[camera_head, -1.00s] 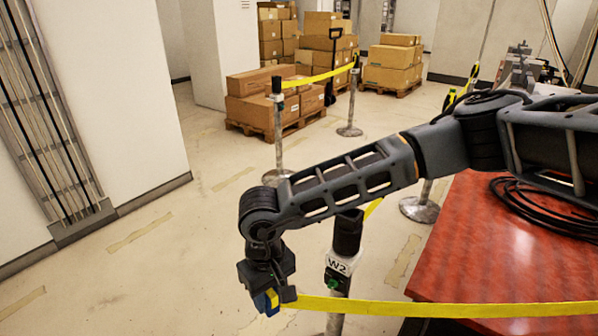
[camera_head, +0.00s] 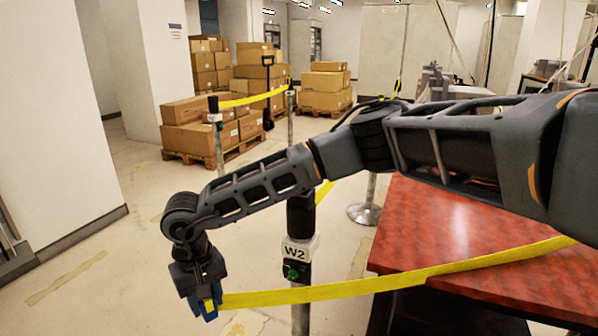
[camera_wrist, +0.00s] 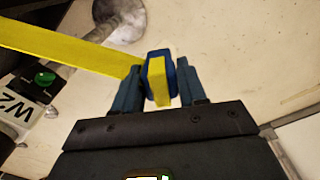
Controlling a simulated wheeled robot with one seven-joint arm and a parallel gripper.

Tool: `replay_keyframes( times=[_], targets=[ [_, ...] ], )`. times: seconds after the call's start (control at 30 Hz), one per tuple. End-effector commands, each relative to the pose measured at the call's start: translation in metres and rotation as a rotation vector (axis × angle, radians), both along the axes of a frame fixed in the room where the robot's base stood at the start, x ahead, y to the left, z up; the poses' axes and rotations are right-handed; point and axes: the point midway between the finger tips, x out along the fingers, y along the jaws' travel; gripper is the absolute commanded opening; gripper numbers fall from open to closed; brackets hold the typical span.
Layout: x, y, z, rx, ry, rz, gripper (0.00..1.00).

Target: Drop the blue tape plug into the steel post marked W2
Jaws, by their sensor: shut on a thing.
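My gripper (camera_head: 207,303) is shut on the blue tape plug (camera_wrist: 158,75), which has a yellow face and a yellow tape running from it. The plug also shows below the fingers in the head view (camera_head: 210,306). The steel post (camera_head: 300,272) with the white W2 label stands to the right of my gripper, apart from it. It has a black upper part and a green knob. In the wrist view the W2 label (camera_wrist: 14,104) is at the left edge. The plug is lower than the label in the head view, and the post's slot cannot be made out.
The yellow tape (camera_head: 400,283) stretches from the plug across the front of the W2 post to the right, over the red table (camera_head: 440,235). Other posts (camera_head: 217,150) with tape stand behind. Boxes on pallets (camera_head: 200,138) are at the back.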

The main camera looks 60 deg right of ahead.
Motion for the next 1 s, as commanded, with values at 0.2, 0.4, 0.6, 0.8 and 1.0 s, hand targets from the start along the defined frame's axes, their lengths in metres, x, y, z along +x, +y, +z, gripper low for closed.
replay_keyframes(
  times=[0.2, 0.4, 0.6, 0.8, 1.0],
  targets=[
    [0.009, -0.091, 0.082, -0.009, -0.01, -0.32, 0.1],
    [-0.003, -0.165, 0.16, -0.005, -0.011, -0.596, 0.1],
    [-0.028, -0.228, 0.236, 0.005, -0.013, -0.844, 0.1],
    [-0.052, -0.266, 0.287, 0.017, -0.012, -1.009, 0.1],
    [-0.061, -0.278, 0.303, 0.023, -0.01, -1.068, 0.1]
  ],
)
